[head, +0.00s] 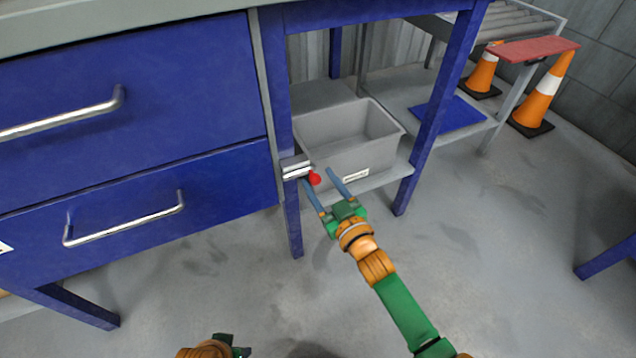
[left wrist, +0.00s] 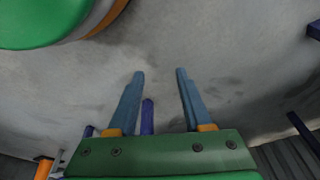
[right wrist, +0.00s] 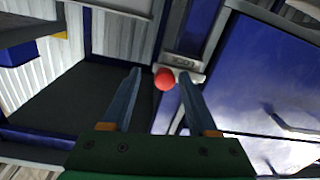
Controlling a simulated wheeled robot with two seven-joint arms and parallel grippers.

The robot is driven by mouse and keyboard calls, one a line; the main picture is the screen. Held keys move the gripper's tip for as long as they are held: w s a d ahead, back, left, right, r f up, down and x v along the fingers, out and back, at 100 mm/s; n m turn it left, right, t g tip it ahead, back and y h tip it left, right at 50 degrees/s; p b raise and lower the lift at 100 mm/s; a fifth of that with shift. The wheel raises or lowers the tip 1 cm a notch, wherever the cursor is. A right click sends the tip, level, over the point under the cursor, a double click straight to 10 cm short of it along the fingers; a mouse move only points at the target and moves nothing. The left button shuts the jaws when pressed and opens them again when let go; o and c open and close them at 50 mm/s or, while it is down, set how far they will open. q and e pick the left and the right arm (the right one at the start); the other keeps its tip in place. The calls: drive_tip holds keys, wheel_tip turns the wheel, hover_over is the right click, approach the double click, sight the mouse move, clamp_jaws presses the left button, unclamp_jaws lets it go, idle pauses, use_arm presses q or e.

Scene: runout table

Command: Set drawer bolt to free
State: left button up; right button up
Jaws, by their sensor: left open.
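The drawer bolt (head: 294,168) is a silver metal fitting on the blue leg at the right edge of the lower drawer (head: 150,205). Its red round knob (head: 315,179) sticks out to the right. My right gripper (head: 325,178) is open, with its blue fingers on either side of the knob. In the right wrist view the red knob (right wrist: 164,79) shows between the fingertips, nearer the right finger, and I cannot tell whether they touch. My left gripper (left wrist: 160,74) is open and empty over bare floor; only a bit of its arm shows at the bottom of the head view.
A grey bin (head: 350,140) with a white label stands on the shelf just behind the knob. The drawers have silver bar handles (head: 125,222). Orange cones (head: 541,95) and a roller conveyor stand at the far right. The floor in front is clear.

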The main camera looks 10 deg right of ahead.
drive_tip(key=shift+s, duration=0.2)
use_arm(q)
drive_tip(key=s+f+p, duration=0.1)
drive_tip(key=f, duration=0.2)
drive_tip(key=s+f+p, duration=0.1)
drive_tip(key=shift+s+a+f+p, duration=0.3)
drive_tip(key=shift+f, duration=0.1)
use_arm(e)
drive_tip(key=v, duration=0.6)
drive_tip(key=shift+s+d, duration=0.2)
drive_tip(key=shift+s, duration=0.15)
